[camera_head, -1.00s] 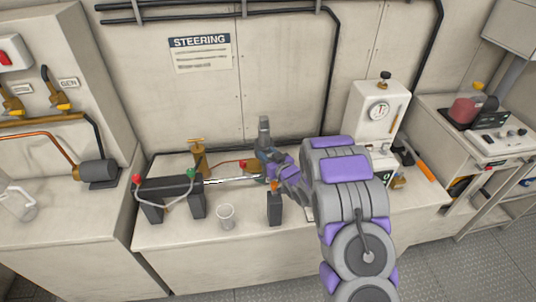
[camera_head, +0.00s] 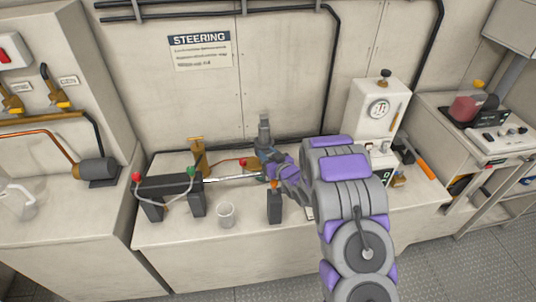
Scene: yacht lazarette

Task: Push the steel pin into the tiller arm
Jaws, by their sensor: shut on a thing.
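My gripper (camera_head: 266,162) is at the right end of the steel ram rod (camera_head: 232,178), near the dark upright post (camera_head: 264,130). The rod comes out of the black cylinder (camera_head: 170,186), which rests on dark blocks. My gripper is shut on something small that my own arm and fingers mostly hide. I cannot make out the steel pin itself or how it sits against the tiller arm. A dark block with an orange top (camera_head: 275,205) stands just below the gripper.
A clear cup (camera_head: 226,214) stands in front of the cylinder. A brass fitting (camera_head: 198,157) is behind it. A white gauge box (camera_head: 377,115) stands to the right of my arm.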

